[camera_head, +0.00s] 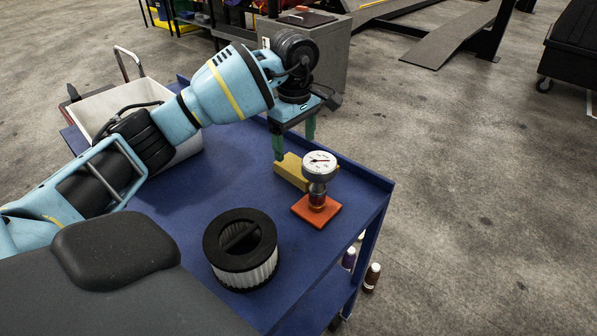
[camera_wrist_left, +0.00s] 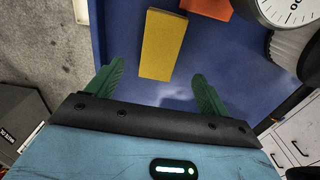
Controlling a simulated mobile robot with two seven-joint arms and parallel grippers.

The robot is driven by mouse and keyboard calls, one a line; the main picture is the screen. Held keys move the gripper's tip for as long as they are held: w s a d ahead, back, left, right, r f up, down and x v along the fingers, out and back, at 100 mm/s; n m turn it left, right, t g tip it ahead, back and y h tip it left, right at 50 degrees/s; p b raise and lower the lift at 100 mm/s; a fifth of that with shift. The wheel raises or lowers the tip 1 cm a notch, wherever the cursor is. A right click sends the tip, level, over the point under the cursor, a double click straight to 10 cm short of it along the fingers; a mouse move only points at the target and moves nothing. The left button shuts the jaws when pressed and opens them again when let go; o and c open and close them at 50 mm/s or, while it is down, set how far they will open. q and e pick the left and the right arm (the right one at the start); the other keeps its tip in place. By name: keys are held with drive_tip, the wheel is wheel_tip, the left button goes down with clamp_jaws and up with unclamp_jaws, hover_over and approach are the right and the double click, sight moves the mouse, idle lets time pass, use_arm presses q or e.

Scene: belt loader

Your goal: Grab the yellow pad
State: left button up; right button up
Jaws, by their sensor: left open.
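The yellow pad (camera_head: 292,172) is a rectangular block lying on the blue cart top near its far right edge. It also shows in the left wrist view (camera_wrist_left: 163,45), just beyond the fingertips and between their lines. The gauge partly hides the pad's right end in the head view. My right gripper is not in view.
A pressure gauge (camera_head: 319,167) stands on an orange pad (camera_head: 316,211) right beside the yellow pad. A round filter (camera_head: 240,248) sits nearer on the blue cart (camera_head: 185,207). A white bin (camera_head: 98,109) stands at the left. The cart has a raised rim.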

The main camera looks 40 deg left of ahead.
sight(298, 166)
use_arm(q)
wheel_tip(298, 166, down, 2)
drive_tip(key=shift+f, duration=0.1)
drive_tip(key=shift+d+f, duration=0.1)
drive_tip(key=shift+f, duration=0.3)
drive_tip(key=shift+d+f, duration=0.2)
drive_tip(key=shift+f, duration=1.95)
drive_tip(key=c, duration=1.1)
drive_tip(key=shift+o, duration=0.2)
drive_tip(key=shift+r, duration=0.1)
